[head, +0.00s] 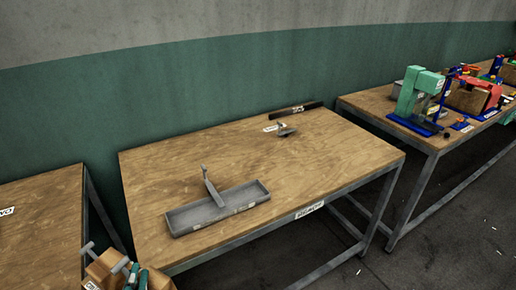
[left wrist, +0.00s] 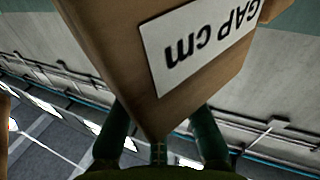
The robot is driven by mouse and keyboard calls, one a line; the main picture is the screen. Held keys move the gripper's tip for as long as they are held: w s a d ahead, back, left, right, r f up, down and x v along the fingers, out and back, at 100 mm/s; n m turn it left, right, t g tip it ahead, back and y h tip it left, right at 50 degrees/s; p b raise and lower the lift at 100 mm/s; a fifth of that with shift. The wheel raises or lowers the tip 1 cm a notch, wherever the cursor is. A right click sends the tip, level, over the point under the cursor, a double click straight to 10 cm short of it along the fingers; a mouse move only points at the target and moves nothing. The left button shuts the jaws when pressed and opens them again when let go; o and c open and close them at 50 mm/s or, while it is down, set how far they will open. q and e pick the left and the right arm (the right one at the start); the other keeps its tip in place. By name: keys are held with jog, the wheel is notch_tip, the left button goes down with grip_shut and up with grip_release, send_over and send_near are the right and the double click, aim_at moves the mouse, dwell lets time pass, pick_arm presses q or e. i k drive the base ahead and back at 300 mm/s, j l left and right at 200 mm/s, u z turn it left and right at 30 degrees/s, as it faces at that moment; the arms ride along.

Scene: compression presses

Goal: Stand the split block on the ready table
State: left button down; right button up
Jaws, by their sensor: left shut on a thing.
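The split block (head: 105,266) is a brown wooden block at the lower left edge of the head view, with grey T-shaped pieces by it. My left gripper (head: 137,277), with green fingers, is shut on it. In the left wrist view the block (left wrist: 125,60) fills the upper middle, tilted, with a white "GAP cm" label, between the fingers (left wrist: 160,135). My right gripper is not in view.
A grey tray (head: 180,222) with a grey tool across it is on the middle table. A small grey tool (head: 287,131) and a dark bar (head: 296,109) lie at its back. The left table (head: 40,225) looks clear. Presses crowd the right table (head: 372,103).

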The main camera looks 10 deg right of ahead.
aim_at(270, 161)
jog(key=i+l+z, duration=0.2)
jog(key=i+l, duration=0.15)
jog(key=l, duration=0.25)
jog(key=i+l+z, duration=0.2)
jog(key=i+l, duration=0.2)
jog(key=i+l+z, duration=0.1)
jog(key=i, duration=0.7)
